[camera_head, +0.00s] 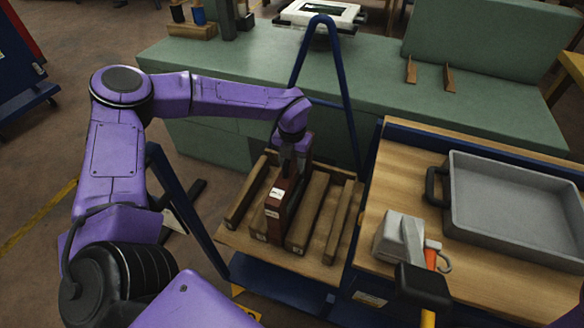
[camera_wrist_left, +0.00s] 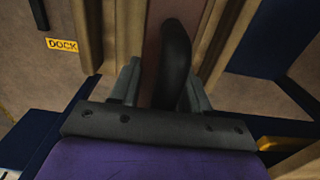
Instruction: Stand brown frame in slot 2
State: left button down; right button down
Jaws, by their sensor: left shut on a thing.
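The brown frame (camera_head: 281,207) is a narrow, dark reddish-brown piece with pale labels, seen nearly edge-on in the head view. It stands about upright among the wooden bars of the slotted rack (camera_head: 237,241). My left gripper (camera_head: 292,167) is above it and shut on its upper part. In the left wrist view, the brown frame (camera_wrist_left: 154,38) shows between the two fingers (camera_wrist_left: 160,88), with a black curved part (camera_wrist_left: 175,62) beside it. The frame's lower edge is hidden, so I cannot tell if it is fully seated. My right gripper is out of view.
A blue A-shaped post (camera_head: 352,125) rises behind the rack. To the right, a wooden bench (camera_head: 390,190) carries a grey tray (camera_head: 520,205), a grey metal tool (camera_head: 398,238) and a black-headed mallet (camera_head: 424,287). A green counter (camera_head: 385,90) lies behind.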

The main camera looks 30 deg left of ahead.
pick_arm(q)
jog(key=shift+w+f, duration=0.1)
jog(key=shift+f, duration=1)
jog(key=c, duration=0.5)
grip_release()
jog(key=shift+f, duration=0.15)
notch_tip(320, 180, up, 12)
jog(key=shift+r, duration=0.15)
